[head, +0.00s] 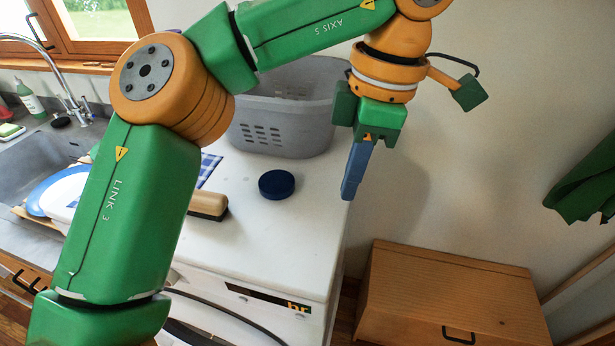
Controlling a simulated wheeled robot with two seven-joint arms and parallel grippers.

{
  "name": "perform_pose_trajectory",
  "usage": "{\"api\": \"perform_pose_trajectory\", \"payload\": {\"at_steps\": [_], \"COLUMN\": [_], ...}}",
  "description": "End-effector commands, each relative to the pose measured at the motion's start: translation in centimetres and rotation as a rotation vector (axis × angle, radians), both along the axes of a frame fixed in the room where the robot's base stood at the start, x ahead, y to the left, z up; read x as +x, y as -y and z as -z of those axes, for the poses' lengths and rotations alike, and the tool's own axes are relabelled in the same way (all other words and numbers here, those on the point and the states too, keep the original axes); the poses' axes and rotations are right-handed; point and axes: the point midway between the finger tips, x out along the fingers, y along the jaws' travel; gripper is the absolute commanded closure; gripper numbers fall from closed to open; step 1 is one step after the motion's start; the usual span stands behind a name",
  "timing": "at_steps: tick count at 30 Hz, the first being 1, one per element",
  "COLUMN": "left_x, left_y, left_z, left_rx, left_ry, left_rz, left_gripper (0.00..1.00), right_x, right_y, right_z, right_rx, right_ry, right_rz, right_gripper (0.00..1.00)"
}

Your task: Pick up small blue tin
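The small blue tin (276,184) is round, low and dark blue. It lies flat on the white top of an appliance (255,235), in the middle of the head view. My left gripper (348,194) hangs with its blue fingers pointing down, to the right of the tin and apart from it, by the appliance's right edge. The fingers overlap from this side, so I cannot tell whether they are open or shut. I see nothing held in them. My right gripper is not in view.
A grey plastic basket (285,130) stands behind the tin. A wooden-backed brush (208,205) lies left of it, with a blue checked cloth (209,170) behind. A wooden chest (440,295) stands lower right. A sink (40,160) is at left. The white top in front of the tin is clear.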

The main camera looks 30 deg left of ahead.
Motion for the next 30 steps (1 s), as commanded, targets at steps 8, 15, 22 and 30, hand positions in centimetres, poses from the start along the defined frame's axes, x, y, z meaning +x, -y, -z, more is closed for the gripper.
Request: {"api": "perform_pose_trajectory", "payload": {"at_steps": [8, 15, 22, 30], "left_x": [-0.21, -0.19, -0.18, -0.16], "left_y": [1.48, 1.44, 1.42, 1.44], "left_z": [-0.69, -0.68, -0.68, -1.12], "left_rx": [-0.002, -0.002, -0.001, -0.001], "left_ry": [0.001, 0.001, 0.002, 0.002], "left_rz": [-0.002, -0.002, -0.002, -0.002], "left_gripper": [1.00, 0.70, 0.20, 0.20], "right_x": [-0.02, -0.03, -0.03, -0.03], "right_y": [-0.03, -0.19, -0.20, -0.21], "right_z": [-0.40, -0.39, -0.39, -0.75], "right_rx": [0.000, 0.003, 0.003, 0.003], "right_ry": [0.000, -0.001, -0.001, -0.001], "right_rz": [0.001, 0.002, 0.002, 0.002], "right_gripper": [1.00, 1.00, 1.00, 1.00]}}
